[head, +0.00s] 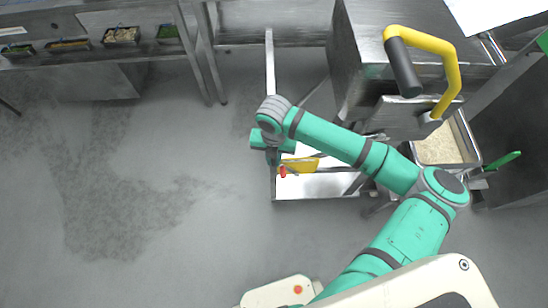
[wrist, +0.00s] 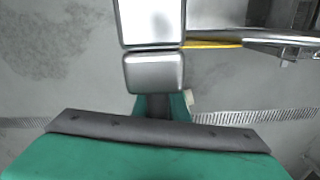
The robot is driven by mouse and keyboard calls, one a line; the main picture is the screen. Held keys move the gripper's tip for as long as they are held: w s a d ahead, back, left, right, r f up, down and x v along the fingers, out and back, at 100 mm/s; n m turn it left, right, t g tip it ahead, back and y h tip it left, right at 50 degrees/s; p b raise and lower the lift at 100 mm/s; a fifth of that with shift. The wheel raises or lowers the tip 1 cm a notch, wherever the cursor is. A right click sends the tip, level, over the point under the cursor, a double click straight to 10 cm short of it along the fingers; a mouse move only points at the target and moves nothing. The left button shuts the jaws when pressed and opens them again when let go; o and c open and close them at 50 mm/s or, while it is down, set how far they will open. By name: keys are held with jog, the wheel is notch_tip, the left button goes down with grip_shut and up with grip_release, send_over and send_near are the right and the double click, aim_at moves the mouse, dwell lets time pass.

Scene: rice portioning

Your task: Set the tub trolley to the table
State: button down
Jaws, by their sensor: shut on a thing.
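The steel trolley (head: 335,187) stands near the middle of the head view, with a pale lower deck and a long upright-looking bar (head: 270,65) along its left side. My gripper (head: 272,157) is at this bar, shut on it; my teal wrist hides most of the grip. In the wrist view, bright metal blocks (wrist: 153,72) fill the centre, and a steel rail (wrist: 250,42) runs off to the right. A tub of rice (head: 440,145) sits in a steel frame at the right of the head view; my arm crosses the space between, so its link to the trolley is unclear.
A steel table (head: 130,58) with several small food pans (head: 121,36) stands at the upper left. A green-handled tool (head: 503,161) is beside the tub. Open floor (head: 130,200) lies left.

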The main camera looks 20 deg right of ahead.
jog(key=c, duration=1.8)
grip_release()
jog(key=shift+s+d, duration=0.1)
jog(key=shift+d, duration=0.3)
jog(key=shift+o, duration=0.2)
jog(key=shift+a, duration=0.1)
jog(key=shift+r, duration=0.15)
notch_tip(320, 180, up, 10)
jog(key=shift+r, duration=0.3)
jog(key=shift+w, duration=0.2)
jog(key=shift+s+a, duration=0.1)
jog(key=shift+s, duration=0.1)
